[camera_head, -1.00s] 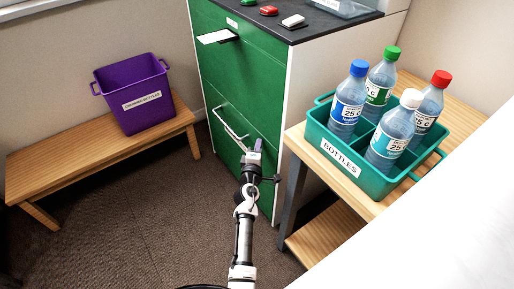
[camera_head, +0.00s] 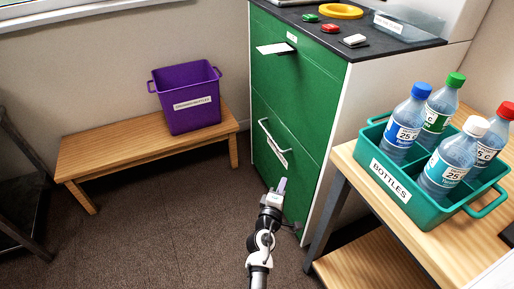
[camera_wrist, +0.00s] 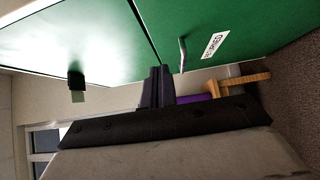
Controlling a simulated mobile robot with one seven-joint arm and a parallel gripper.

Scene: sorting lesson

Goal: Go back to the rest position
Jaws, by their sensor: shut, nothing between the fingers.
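My gripper (camera_head: 281,186) is shut and empty at the end of my extended arm. It is in front of the lower part of the green cabinet (camera_head: 290,105), below the lower white handle (camera_head: 272,142). I cannot tell whether it touches the cabinet. In the wrist view the dark fingers (camera_wrist: 157,88) are together with nothing between them. The cabinet front (camera_wrist: 225,22) and a label beside the lower handle show close by there.
A purple bin (camera_head: 188,100) stands on a wooden bench (camera_head: 90,155) at left. A teal bottle crate (camera_head: 392,185) holds several bottles on a wooden table (camera_head: 350,165) at right. Buttons sit on the dark cabinet top (camera_head: 385,45). Carpet (camera_head: 165,225) between bench and cabinet is free.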

